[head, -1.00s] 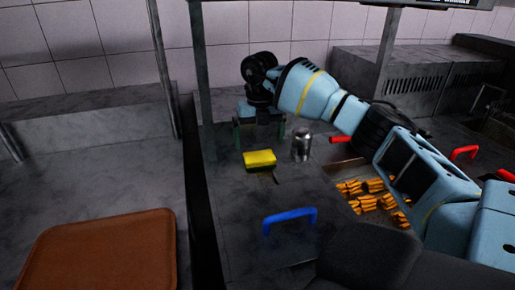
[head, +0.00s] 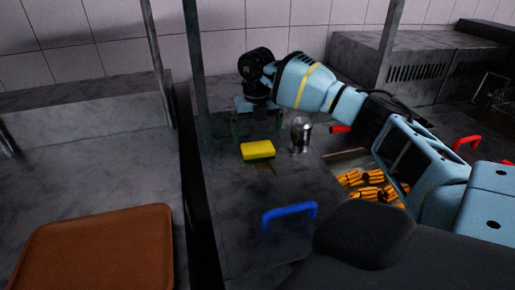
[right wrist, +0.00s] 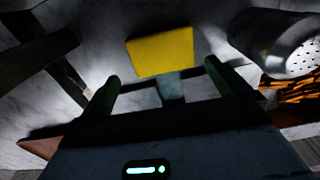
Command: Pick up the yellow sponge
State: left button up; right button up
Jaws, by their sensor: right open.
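The yellow sponge (head: 258,150) lies on the dark grey counter, left of a metal shaker (head: 300,136). My right gripper (head: 258,128) is just behind the sponge in the head view, with its green fingers pointing down and apart. In the right wrist view the sponge (right wrist: 160,52) shows beyond the open fingertips (right wrist: 162,80), roughly centred between them. The gripper is empty, and I see no contact with the sponge. A small grey-green piece shows below the sponge there; I cannot tell what it is. My left gripper is not in view.
The shaker, with its perforated top (right wrist: 300,60), stands close to the right of the sponge. A well of orange fries (head: 368,186) is further right. A blue handle (head: 289,213) stands nearer on the counter. A brown tray (head: 98,250) lies at left. A post (head: 197,70) rises behind.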

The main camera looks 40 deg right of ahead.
aim_at(258, 148)
jog(key=shift+s+d+f, duration=0.1)
jog(key=shift+f, duration=1.05)
jog(key=shift+s+f, duration=0.1)
jog(key=shift+f, duration=1.05)
jog(key=c, duration=0.8)
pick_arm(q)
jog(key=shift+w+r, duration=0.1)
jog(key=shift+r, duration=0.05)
pick_arm(e)
jog(key=shift+r, duration=0.45)
jog(key=r, duration=0.2)
jog(key=shift+s+d+r, duration=0.15)
jog(key=shift+s+r, duration=0.2)
jog(key=shift+s, duration=0.05)
jog(key=s+d, duration=0.1)
jog(key=s, duration=0.3)
jog(key=s+d, duration=0.1)
jog(key=s, duration=0.3)
jog(key=s+d+r+b, duration=0.1)
jog(key=s, duration=0.4)
jog(key=shift+d, duration=0.1)
jog(key=shift+s+d+r, duration=0.15)
jog(key=shift+s+r, duration=0.05)
jog(key=shift+s, duration=0.65)
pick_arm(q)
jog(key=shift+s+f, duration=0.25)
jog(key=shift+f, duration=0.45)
